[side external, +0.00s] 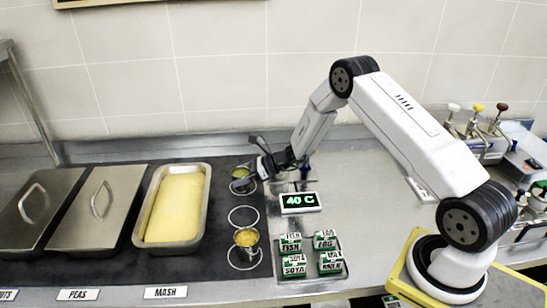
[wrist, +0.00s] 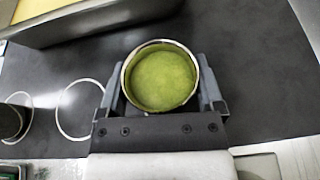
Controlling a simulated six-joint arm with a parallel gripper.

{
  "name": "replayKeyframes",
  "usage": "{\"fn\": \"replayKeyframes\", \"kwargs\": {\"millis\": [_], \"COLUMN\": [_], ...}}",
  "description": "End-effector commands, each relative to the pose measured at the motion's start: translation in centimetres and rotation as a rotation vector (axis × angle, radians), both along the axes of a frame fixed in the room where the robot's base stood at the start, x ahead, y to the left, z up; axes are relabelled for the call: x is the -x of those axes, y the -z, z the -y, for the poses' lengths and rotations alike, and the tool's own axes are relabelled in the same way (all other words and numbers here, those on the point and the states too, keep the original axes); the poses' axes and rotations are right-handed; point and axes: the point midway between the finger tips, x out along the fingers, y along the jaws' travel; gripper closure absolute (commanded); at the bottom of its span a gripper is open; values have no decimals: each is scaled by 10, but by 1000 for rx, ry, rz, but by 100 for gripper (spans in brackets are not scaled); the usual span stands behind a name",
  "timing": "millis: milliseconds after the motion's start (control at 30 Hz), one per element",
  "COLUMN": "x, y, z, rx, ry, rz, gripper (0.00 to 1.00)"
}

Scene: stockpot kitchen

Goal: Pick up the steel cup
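A steel cup (wrist: 160,78) with green contents is between the two fingers of my gripper (wrist: 160,82) in the wrist view. The fingers lie along its left and right sides, very close to the wall; I cannot tell whether they press on it. In the side external view the green-filled cup (side external: 241,184) is at the far end of a row of ringed spots, with my gripper (side external: 258,170) at it. Its base is hard to see there. A second steel cup (side external: 246,239) with orange-yellow contents stands nearer the front, apart from my gripper.
An open pan of yellow mash (side external: 150,230) and lidded pans (side external: 92,214) are on the left. An empty ring (side external: 243,207) lies between the cups. A display reading 40 C (side external: 300,202) and a tray of small labelled boxes (side external: 312,272) are to the right.

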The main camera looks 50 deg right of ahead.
Motion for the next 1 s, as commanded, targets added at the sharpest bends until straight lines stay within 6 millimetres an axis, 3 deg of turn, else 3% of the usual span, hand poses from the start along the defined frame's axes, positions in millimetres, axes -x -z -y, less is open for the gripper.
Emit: {"fn": "replayKeyframes", "kwargs": {"millis": [33,200,667,1000], "x": [0,0,0,4], "y": [0,0,-6,-37], "z": [0,0,0,0], "rx": [0,0,0,1], "ry": [0,0,1,2], "rz": [0,0,2,2], "gripper": [35,86,87,87]}}
